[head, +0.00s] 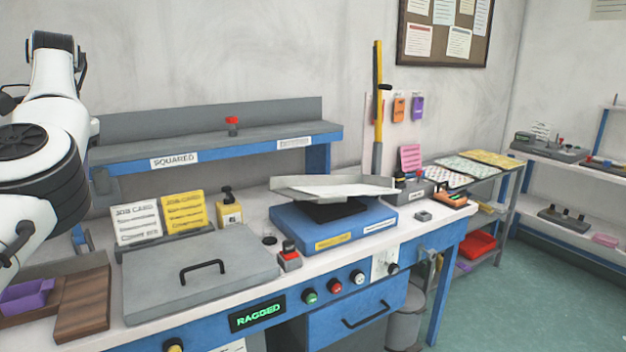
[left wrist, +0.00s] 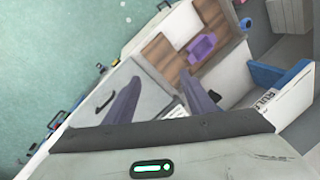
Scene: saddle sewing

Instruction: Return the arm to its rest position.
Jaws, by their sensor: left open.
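My left arm (head: 45,150), white with black joints, stands at the left edge of the head view, raised beside the bench. Its gripper is not clearly visible there. In the left wrist view my left gripper (left wrist: 160,98) shows two dark fingers spread apart with nothing held between them. Beyond the fingers lie the grey lid (left wrist: 135,82) with its black handle and the wooden tray with a purple bin (left wrist: 203,46). My right gripper is in neither view.
The white-topped bench (head: 110,337) carries a grey lid (head: 200,275), job cards (head: 136,222), and a blue device (head: 335,230) with a tilted tray (head: 330,187) holding sheets. A shelf (head: 215,142) marked SQUARED stands behind. The display (head: 257,315) reads RAGGED. Green floor is clear at right.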

